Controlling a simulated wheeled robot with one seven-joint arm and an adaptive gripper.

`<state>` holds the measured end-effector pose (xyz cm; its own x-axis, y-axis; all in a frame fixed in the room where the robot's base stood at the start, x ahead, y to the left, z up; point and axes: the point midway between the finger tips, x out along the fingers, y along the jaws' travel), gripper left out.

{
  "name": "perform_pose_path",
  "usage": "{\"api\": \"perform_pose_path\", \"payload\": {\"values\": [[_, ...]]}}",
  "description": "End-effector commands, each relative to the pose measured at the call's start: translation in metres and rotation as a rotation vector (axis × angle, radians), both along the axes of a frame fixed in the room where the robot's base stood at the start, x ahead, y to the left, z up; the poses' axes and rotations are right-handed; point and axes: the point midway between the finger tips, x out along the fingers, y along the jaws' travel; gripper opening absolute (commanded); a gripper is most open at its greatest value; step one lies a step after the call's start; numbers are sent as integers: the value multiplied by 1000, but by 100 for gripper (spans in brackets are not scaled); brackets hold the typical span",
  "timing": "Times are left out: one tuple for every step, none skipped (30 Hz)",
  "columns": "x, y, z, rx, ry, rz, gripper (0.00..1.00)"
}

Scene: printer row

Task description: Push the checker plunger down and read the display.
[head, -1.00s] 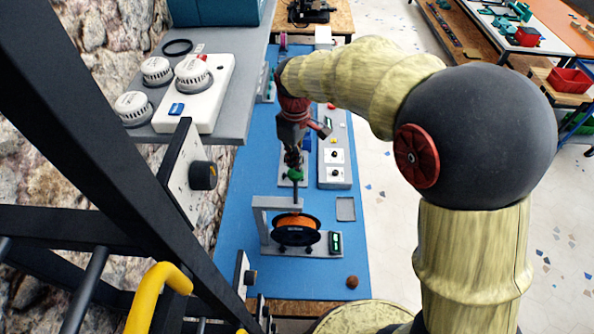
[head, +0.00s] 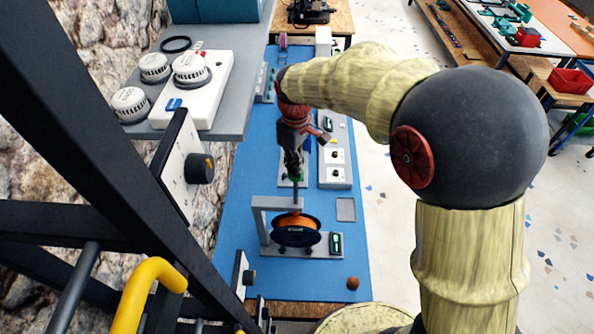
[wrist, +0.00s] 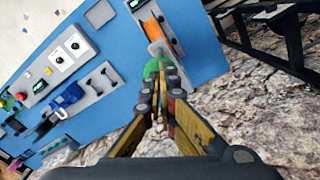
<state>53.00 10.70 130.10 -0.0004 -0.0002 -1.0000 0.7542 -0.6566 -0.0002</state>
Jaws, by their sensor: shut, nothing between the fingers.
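The checker is a grey frame (head: 258,222) on the blue mat with an orange-and-black spool (head: 297,230) in it. Its plunger is an upright rod (head: 295,195) with a green knob (head: 299,179) on top. A small display (head: 336,243) with a green patch sits at the right of its base; its figures are too small to read. My gripper (head: 293,172) is shut and empty, right at the knob and partly hiding it. In the wrist view the fingertips (wrist: 168,80) overlap the green knob (wrist: 152,67); I cannot tell if they touch it.
A grey shelf (head: 228,125) with round detectors overhangs at the left. A brown ball (head: 352,283) lies at the mat's near edge. The blue mat (head: 345,262) is clear near the checker's right side.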

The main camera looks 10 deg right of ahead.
Motion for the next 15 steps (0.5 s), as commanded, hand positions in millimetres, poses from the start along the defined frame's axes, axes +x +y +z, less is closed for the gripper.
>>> {"api": "perform_pose_path", "payload": {"values": [[0, 0, -3, 0, 1, 0, 0], [0, 0, -3, 0, 1, 0, 0], [0, 0, -4, 0, 1, 0, 0], [0, 0, -5, 0, 1, 0, 0], [0, 0, -6, 0, 1, 0, 0], [0, 0, -7, 0, 1, 0, 0], [0, 0, -8, 0, 1, 0, 0], [0, 0, -9, 0, 1, 0, 0], [0, 0, -10, 0, 1, 0, 0], [0, 0, -11, -1, 1, 0, 0], [0, 0, -11, -1, 1, 0, 0], [0, 0, -12, 0, 0, 0, 0], [0, 0, -13, 0, 0, 0, 0], [0, 0, -14, 0, 0, 0, 0], [0, 0, -15, 0, 0, 0, 0]]}}
